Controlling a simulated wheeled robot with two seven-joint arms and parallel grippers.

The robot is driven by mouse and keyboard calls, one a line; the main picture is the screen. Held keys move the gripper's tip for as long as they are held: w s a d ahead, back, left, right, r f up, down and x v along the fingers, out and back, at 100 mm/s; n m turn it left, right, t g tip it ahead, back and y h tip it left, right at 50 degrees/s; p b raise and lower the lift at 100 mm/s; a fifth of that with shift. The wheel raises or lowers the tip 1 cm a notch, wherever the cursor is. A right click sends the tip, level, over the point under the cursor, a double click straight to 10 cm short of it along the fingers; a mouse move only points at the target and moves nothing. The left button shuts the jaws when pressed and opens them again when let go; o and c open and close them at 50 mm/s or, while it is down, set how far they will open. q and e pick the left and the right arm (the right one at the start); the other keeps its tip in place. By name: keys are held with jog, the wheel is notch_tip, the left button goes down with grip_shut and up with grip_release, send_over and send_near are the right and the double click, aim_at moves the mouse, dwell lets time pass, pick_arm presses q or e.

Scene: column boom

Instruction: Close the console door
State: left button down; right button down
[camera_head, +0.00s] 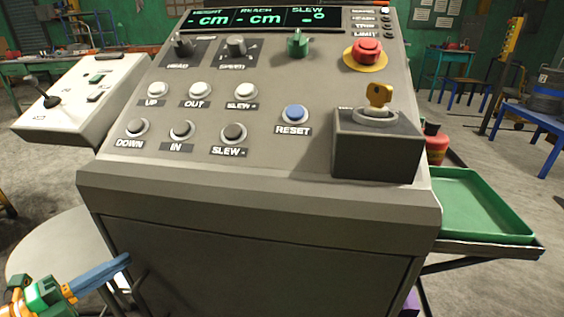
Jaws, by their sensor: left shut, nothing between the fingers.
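The grey control console (255,205) fills the middle of the head view. Its front panel, the console door (265,270), is a dark flat sheet below the sloping top; its lower part is cut off by the frame. The panel looks about flush with the frame around it, but I cannot tell whether it is fully shut. A dark bar handle (138,288) shows near its left edge. My left gripper (122,261) is at the lower left, its blue fingers shut and empty, pointing at the panel's left edge near the handle. I cannot tell whether it touches. My right gripper is out of view.
A round grey stool top (60,252) stands left of the console, close to my left gripper. A white joystick box (85,95) is at the left. A green tray (482,205) sticks out at the right. A key box (377,145) stands on the console top.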

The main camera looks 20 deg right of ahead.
pick_arm(q)
jog(key=shift+w, duration=0.25)
jog(key=shift+w+a+r, duration=0.1)
jog(key=shift+w+r, duration=0.05)
jog(key=shift+r, duration=0.45)
